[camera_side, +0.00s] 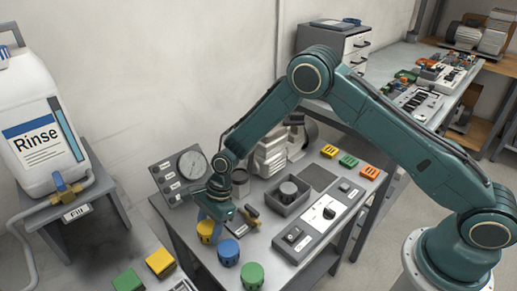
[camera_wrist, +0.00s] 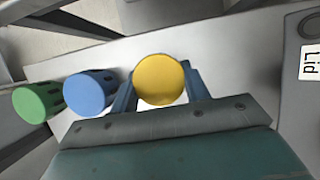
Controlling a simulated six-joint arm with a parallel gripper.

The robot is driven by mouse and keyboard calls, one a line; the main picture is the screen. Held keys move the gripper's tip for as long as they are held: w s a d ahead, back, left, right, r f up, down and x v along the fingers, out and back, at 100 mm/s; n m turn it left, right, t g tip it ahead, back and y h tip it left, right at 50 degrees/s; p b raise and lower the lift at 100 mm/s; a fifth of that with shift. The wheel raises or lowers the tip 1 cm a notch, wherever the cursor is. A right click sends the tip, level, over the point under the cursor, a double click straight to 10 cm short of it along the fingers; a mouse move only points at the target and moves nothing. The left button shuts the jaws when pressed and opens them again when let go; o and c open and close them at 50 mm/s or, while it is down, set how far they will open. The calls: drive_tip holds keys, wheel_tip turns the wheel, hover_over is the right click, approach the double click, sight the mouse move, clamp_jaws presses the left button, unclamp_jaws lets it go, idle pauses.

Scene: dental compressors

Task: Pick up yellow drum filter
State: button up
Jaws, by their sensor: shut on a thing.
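The yellow drum filter (camera_side: 207,231) stands near the left front edge of the grey workbench in the side view. In the wrist view the yellow drum filter (camera_wrist: 160,80) shows its round top between the blue fingers. My gripper (camera_side: 212,220) is over it, pointing down, with its fingers shut on its sides; the wrist view shows my gripper (camera_wrist: 160,88) with one finger on each side. The side view hides part of the filter behind the fingers. I cannot tell whether it is lifted off the bench.
A blue drum (camera_side: 229,252) and a green drum (camera_side: 252,275) stand close by in a row. A pressure gauge panel (camera_side: 180,175) is behind my gripper. A control box (camera_side: 297,237) and a grey tray (camera_side: 301,207) lie to the right. The bench edge is near on the left.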

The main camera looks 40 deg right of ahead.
sight(208, 225)
drive_tip(key=shift+r, duration=0.15)
wheel_tip(208, 225, up, 20)
idle(0.8)
